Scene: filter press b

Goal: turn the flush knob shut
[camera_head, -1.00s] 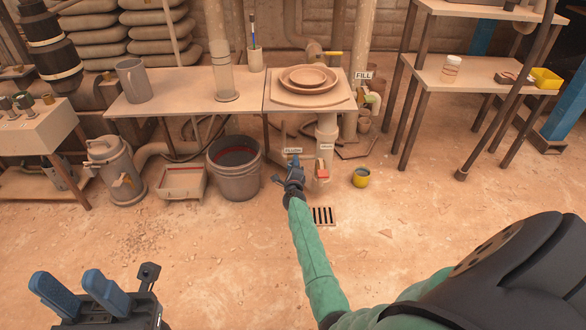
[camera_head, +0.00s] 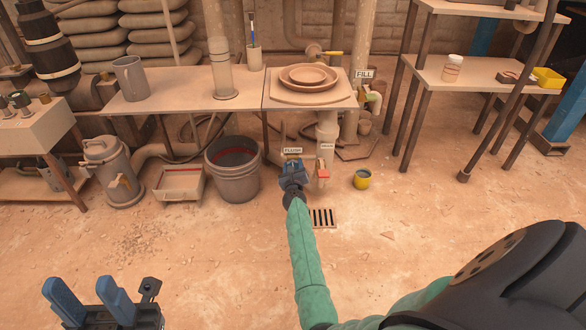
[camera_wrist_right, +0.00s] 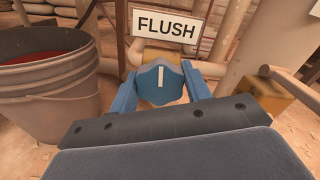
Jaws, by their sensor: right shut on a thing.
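The flush knob (camera_wrist_right: 160,82) is blue with a white mark that points nearly straight up in the right wrist view. It sits just below the white FLUSH sign (camera_wrist_right: 164,25), which also shows in the head view (camera_head: 292,151). My right gripper (camera_wrist_right: 160,88) has its two blue fingers on either side of the knob and is shut on it. In the head view my right gripper (camera_head: 293,172) hides the knob. My left gripper (camera_head: 92,300) is open and empty at the lower left, far from the knob.
A grey bucket (camera_head: 234,185) with dark red contents stands left of my right gripper. A red-handled valve (camera_head: 322,173) is close on its right. The floor in front is clear.

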